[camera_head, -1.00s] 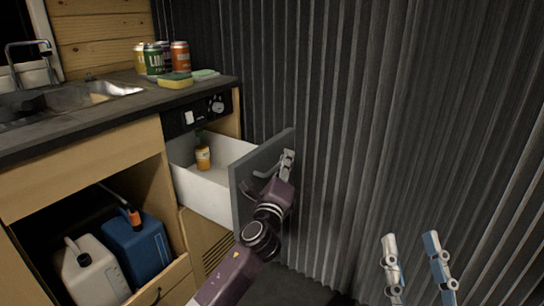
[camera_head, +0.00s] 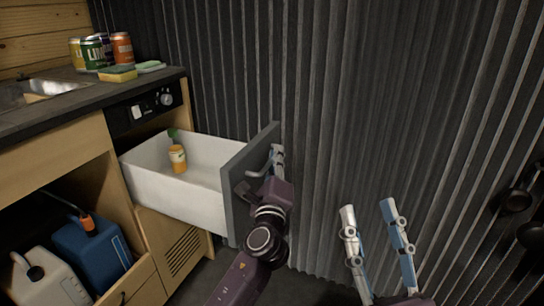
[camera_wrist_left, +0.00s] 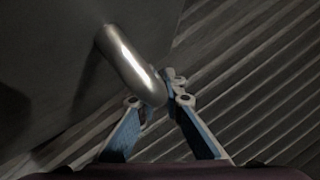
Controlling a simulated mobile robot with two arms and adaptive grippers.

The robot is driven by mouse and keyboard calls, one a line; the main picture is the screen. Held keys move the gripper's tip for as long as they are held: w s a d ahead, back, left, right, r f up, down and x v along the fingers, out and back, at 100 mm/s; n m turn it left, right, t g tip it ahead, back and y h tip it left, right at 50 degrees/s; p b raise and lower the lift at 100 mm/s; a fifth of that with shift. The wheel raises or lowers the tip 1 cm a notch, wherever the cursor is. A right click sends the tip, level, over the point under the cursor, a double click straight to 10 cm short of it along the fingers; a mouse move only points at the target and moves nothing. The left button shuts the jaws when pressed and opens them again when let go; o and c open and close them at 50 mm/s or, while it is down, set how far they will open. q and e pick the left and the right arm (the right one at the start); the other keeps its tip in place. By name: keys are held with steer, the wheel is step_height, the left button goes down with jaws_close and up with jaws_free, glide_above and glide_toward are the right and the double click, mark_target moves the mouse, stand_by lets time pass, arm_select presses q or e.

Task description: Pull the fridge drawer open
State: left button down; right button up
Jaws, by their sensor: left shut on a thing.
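The fridge drawer (camera_head: 200,202) is pulled well out of the counter unit in the head view, with a white inside and a grey front panel (camera_head: 243,190). A small bottle with an orange label (camera_head: 177,158) stands inside it. My left gripper (camera_head: 276,158) is at the outer face of the panel, partly hidden behind its own wrist. In the left wrist view my left gripper (camera_wrist_left: 165,103) is shut on the metal drawer handle (camera_wrist_left: 132,62). My right gripper (camera_head: 370,215) is open and empty, pointing up, to the right of the drawer.
A corrugated dark wall (camera_head: 340,90) stands close behind the drawer. The counter (camera_head: 100,95) holds several cans (camera_head: 121,48) and a sponge (camera_head: 117,73). Below are a blue canister (camera_head: 90,255) and a white canister (camera_head: 48,280). Two dark round items hang at the far right.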

arm_select(q)
steer(key=shift+f, duration=0.15)
steer(key=c, duration=2.3)
jaws_free()
steer(key=shift+c, duration=0.2)
steer(key=v, duration=1.2)
